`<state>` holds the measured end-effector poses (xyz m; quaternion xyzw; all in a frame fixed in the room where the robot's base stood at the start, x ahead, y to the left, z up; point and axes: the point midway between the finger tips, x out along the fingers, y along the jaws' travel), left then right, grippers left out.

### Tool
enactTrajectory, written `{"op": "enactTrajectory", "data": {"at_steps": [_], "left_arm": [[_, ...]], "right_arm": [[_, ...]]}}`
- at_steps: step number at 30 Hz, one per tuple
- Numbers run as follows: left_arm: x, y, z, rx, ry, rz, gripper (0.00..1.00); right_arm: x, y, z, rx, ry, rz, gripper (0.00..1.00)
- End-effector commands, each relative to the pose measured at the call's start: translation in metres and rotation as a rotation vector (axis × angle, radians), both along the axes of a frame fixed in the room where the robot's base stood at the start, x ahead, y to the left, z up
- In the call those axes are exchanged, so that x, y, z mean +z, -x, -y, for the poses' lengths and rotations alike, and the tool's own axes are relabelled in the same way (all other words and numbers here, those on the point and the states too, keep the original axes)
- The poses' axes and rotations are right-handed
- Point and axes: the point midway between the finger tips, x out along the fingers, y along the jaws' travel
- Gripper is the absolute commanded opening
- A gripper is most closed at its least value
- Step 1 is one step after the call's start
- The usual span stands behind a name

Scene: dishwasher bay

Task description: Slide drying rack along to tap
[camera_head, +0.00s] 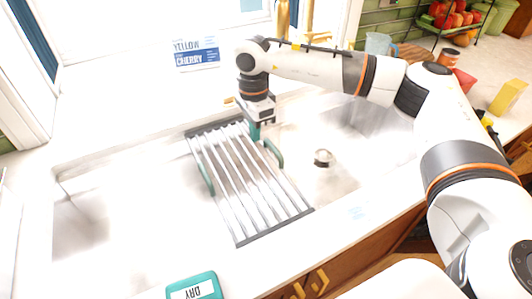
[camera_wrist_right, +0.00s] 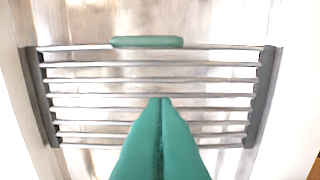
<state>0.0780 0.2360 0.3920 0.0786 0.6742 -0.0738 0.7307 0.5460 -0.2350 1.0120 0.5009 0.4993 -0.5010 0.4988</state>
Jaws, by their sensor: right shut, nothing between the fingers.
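The drying rack (camera_head: 246,184) is a grid of silver bars with dark end rails and a green handle on each long side. It lies across the sink, and one handle also shows at the top of the rack in the right wrist view (camera_wrist_right: 147,42). The brass tap (camera_head: 282,18) stands behind the sink, cut off by the top edge. My right gripper (camera_head: 256,136) is over the rack's far end, near the right-hand handle. Its green fingertips are shut together with nothing between them, pointing at the bars in the wrist view (camera_wrist_right: 160,102). My left gripper is out of view.
A sink drain (camera_head: 323,157) lies to the right of the rack. A blue and white card (camera_head: 196,54) stands at the back. A teal item marked DRY (camera_head: 194,288) is at the front edge. A glass jug (camera_head: 378,43) and red bowl (camera_head: 464,82) are behind my right arm.

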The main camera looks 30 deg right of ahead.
Motion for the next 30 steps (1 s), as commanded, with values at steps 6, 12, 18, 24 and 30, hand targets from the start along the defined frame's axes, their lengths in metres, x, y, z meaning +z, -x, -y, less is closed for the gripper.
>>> {"op": "enactTrajectory", "data": {"at_steps": [6,12,18,24,30], "left_arm": [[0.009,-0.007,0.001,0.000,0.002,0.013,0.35],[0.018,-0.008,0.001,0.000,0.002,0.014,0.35],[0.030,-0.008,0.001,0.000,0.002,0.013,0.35],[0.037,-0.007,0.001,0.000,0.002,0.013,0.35],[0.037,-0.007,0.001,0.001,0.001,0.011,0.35]], "right_arm": [[-0.027,0.001,0.000,0.000,0.001,-0.005,0.00],[-0.071,0.001,0.000,0.000,0.002,-0.005,0.00],[-0.094,0.000,0.014,-0.004,0.002,0.000,0.00],[-0.096,0.001,0.036,-0.003,0.001,-0.002,0.00],[-0.097,0.001,0.041,-0.001,0.000,-0.001,0.00]]}}
